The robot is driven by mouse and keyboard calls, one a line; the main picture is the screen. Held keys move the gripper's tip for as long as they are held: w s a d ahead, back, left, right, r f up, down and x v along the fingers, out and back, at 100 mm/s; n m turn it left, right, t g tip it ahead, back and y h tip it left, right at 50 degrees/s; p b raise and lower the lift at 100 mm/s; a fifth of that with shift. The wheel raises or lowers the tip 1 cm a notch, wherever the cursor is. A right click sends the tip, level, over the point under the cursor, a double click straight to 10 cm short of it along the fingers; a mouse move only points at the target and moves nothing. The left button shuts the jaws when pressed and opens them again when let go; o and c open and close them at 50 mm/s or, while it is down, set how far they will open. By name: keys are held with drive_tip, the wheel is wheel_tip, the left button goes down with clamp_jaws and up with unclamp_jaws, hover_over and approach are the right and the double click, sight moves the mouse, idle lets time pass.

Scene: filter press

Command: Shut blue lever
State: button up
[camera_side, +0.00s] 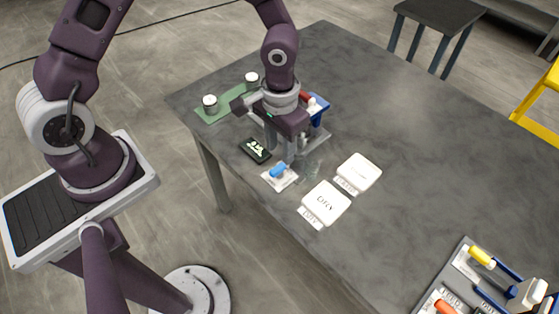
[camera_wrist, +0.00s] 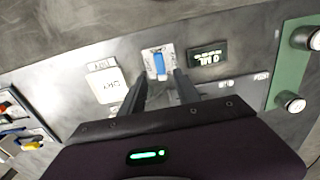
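A small blue lever (camera_side: 279,171) sits on a white base plate (camera_side: 287,183) near the table's front edge, beside a black display. In the wrist view the blue lever (camera_wrist: 159,62) stands upright in the picture on its pale plate, just beyond the fingertips. My gripper (camera_side: 281,154) points down above and just behind the lever. In the wrist view my gripper (camera_wrist: 160,77) has its two dark fingers apart, with nothing between them. The fingers look clear of the lever, but the exact height gap is hard to tell.
A black display (camera_side: 256,150) lies left of the lever. White labelled blocks (camera_side: 326,203) lie to its right. A green board (camera_side: 234,101) with white-topped knobs is at the back left. Red and blue parts (camera_side: 318,104) stand behind my gripper. A panel (camera_side: 462,262) with coloured handles is front right.

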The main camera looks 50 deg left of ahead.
sight(279, 167)
wheel_tip(279, 167, down, 6)
drive_tip(key=shift+r, duration=0.1)
clamp_jaws()
